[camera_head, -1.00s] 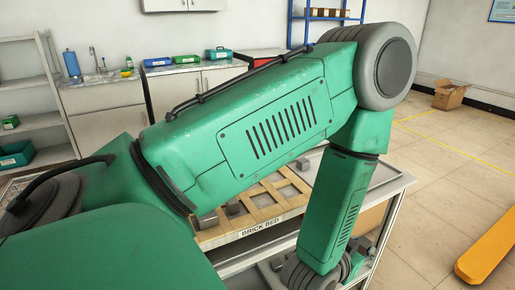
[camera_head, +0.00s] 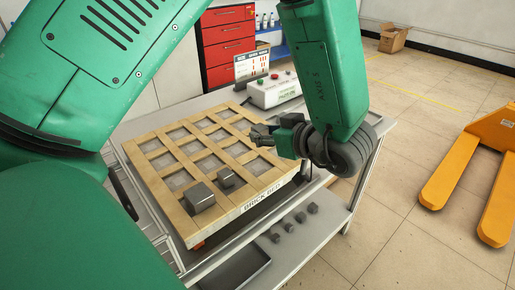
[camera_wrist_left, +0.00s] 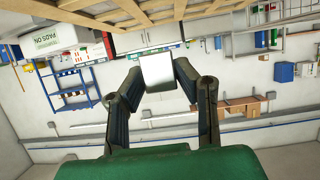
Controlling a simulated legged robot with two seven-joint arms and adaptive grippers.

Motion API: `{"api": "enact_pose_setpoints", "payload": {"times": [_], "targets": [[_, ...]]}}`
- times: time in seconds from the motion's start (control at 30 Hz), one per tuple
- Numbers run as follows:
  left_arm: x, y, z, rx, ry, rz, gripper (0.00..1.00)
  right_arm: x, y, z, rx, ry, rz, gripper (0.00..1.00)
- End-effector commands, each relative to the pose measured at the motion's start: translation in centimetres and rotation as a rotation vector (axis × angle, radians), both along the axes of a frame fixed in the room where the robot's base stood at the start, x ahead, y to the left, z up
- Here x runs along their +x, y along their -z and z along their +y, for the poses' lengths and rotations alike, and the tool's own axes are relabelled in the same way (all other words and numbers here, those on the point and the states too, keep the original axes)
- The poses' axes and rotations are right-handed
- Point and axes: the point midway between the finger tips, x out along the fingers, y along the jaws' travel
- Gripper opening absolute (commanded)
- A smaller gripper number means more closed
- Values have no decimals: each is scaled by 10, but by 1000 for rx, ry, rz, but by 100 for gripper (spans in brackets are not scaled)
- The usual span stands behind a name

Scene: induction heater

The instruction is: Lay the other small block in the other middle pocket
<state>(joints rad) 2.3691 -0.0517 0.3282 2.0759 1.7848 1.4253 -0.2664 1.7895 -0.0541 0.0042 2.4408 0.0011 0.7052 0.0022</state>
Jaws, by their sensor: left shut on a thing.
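The brick bed (camera_head: 157,189) is a wooden grid of square pockets on the bench. A larger grey block (camera_head: 200,198) sits at its near left corner. A smaller grey block (camera_head: 228,178) sits in the pocket to its right. My left gripper (camera_head: 257,133) is over the right part of the bed, pointing left. In the left wrist view, its fingers are shut on a light grey block (camera_wrist_left: 157,72). In the head view this block is hard to tell from the dark fingers. I cannot tell its height above the bed. My right gripper is not in view.
Several small grey blocks (camera_head: 288,227) stand on the lower shelf beside a dark tray (camera_head: 238,272). A control box (camera_head: 274,92) with buttons stands behind the bed. A red drawer cabinet (camera_head: 228,45) is beyond. A yellow pallet truck (camera_head: 457,170) is on the floor at right.

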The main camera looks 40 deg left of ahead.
Motion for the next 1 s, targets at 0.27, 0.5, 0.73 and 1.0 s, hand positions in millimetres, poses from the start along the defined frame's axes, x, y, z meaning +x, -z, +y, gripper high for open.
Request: {"api": "enact_pose_setpoints", "payload": {"times": [0.27,0.5,0.73,1.0], "targets": [[-1,46,3,-1,0,2,0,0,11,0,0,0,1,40],[-1,71,3,-2,0,3,0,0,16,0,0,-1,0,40],[0,84,3,-2,1,-1,0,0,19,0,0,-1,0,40],[-1,88,3,-3,0,1,30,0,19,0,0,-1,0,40]]}}
